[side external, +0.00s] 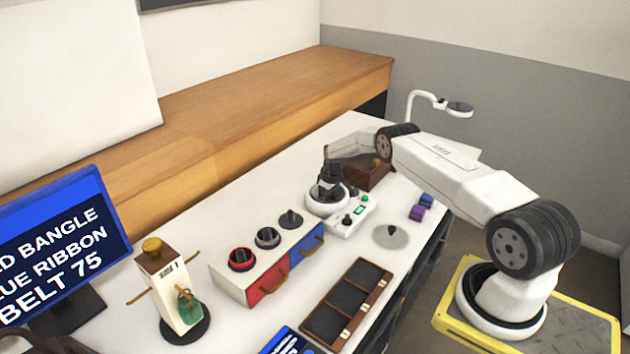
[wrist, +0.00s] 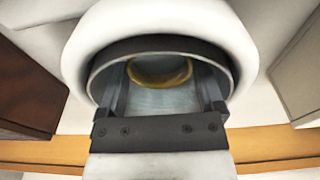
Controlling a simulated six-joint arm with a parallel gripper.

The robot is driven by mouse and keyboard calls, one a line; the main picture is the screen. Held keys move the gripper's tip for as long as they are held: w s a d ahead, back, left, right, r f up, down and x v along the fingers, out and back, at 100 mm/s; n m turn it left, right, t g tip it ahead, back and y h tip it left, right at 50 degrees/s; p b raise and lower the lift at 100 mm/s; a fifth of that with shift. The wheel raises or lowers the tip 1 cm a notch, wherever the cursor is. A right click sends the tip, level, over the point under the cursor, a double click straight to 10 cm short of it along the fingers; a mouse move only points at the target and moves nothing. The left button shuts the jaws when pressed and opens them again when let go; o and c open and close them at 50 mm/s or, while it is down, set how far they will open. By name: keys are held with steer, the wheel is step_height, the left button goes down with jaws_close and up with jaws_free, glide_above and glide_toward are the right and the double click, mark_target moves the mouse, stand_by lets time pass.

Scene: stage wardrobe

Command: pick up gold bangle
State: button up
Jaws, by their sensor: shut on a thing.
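The gold bangle (wrist: 160,72) shows in the wrist view as a ring between my two fingers, inside a white round holder (wrist: 240,50) with a dark inner rim. My gripper (wrist: 161,92) is shut on the bangle, with a finger to either side of it. Part of the bangle is hidden behind the dark rim. In the side view my gripper (side external: 332,182) points down at the white round holder (side external: 313,207) at the table's back, and the bangle cannot be made out.
A dark tray (side external: 325,322), display stand (side external: 172,290) and screen (side external: 60,245) are nearer.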

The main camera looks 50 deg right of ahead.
steer(key=shift+r, duration=0.2)
steer(key=shift+r, duration=1.3)
steer(key=shift+s+a+r, duration=0.2)
steer(key=shift+s+r, duration=0.15)
steer(key=shift+r, duration=0.2)
steer(key=shift+s+a+r, duration=0.15)
steer(key=shift+s+r, duration=0.2)
steer(key=shift+r, duration=0.15)
steer(key=s+a+r, duration=0.5)
steer(key=s+r, duration=0.3)
steer(key=s, duration=0.3)
steer(key=shift+a, duration=0.15)
steer(key=shift+s, duration=0.1)
